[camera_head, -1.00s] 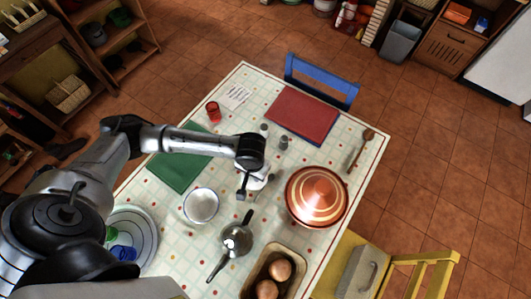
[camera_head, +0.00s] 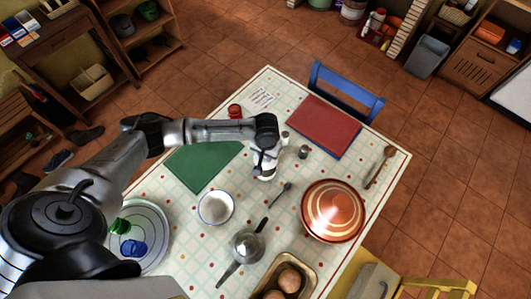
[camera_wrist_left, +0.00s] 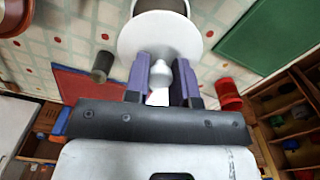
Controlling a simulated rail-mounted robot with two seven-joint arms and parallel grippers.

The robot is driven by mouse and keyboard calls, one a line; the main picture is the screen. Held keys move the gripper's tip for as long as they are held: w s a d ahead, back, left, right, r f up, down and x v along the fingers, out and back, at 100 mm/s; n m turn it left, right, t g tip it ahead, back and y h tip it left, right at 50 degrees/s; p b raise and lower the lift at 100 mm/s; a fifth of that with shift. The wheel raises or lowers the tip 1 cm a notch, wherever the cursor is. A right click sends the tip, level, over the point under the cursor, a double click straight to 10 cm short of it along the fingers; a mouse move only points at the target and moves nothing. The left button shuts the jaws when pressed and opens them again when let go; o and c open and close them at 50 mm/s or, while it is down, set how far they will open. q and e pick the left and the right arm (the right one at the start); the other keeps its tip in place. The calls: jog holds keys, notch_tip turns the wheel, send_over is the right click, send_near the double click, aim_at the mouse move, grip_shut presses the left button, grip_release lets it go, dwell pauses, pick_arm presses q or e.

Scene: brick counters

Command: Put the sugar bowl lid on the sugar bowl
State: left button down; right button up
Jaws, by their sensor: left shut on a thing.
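My left gripper (camera_wrist_left: 160,85) is shut on the knob of the white sugar bowl lid (camera_wrist_left: 160,37). The lid's round disc is in front of the fingers in the left wrist view. A white rounded vessel with a darker middle, likely the sugar bowl (camera_wrist_left: 160,5), is partly cut off at the top edge behind the lid. I cannot tell whether the lid touches it. In the head view my left gripper (camera_head: 265,150) is over the table, with white crockery (camera_head: 265,172) just below it; the arm hides part of it. My right gripper is not in view.
A white bowl (camera_head: 215,207), a metal pot (camera_head: 247,246), a spoon (camera_head: 282,193) and a large copper-coloured lidded pot (camera_head: 333,210) stand nearby. A grey shaker (camera_head: 303,152), red cup (camera_head: 235,111), green mat (camera_head: 200,165) and red mat (camera_head: 318,127) are around the gripper.

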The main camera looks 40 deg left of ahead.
pick_arm(q)
jog(key=shift+r+p, duration=0.15)
jog(key=shift+p, duration=0.5)
jog(key=shift+f+b, duration=0.8)
jog(key=shift+f, duration=2.7)
jog(key=shift+f, duration=0.15)
jog(key=shift+f+p, duration=0.3)
jog(key=shift+p, duration=0.2)
